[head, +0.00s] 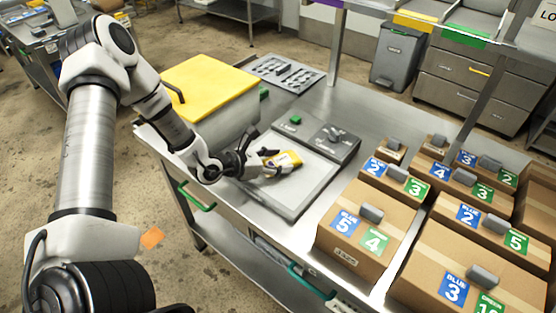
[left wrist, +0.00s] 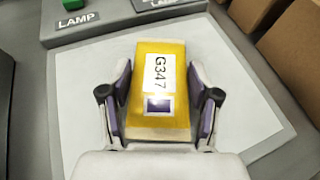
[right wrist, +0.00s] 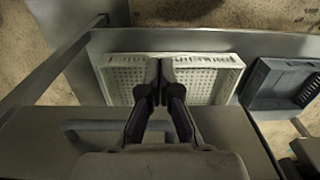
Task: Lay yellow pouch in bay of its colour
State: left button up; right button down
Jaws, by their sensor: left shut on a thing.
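The yellow pouch (head: 287,160) has a white label reading G347 and a small purple square, clear in the left wrist view (left wrist: 172,118). My left gripper (head: 268,164) is shut on its two sides, with purple-lined fingers along the long edges. The pouch is over the pale panel (head: 298,186) on the steel table; I cannot tell whether it touches. A shelf edge above the table carries a yellow strip (head: 415,20), a green strip (head: 466,36) and a purple strip (head: 330,2). My right gripper (right wrist: 160,76) is shut and empty, above a white perforated basket (right wrist: 205,78).
Cartons (head: 355,240) with blue and green number labels fill the table's right side. A grey box marked LAMP with a green button (head: 295,119) stands behind the panel. A yellow-topped box (head: 205,75) stands at left, a grey slotted tray (head: 285,73) behind. Shelf posts rise from the table.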

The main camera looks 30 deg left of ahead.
pick_arm(q)
jog(key=shift+s+f, duration=0.1)
jog(key=shift+f, duration=0.1)
jog(key=o, duration=1.2)
jog(key=shift+r, duration=0.1)
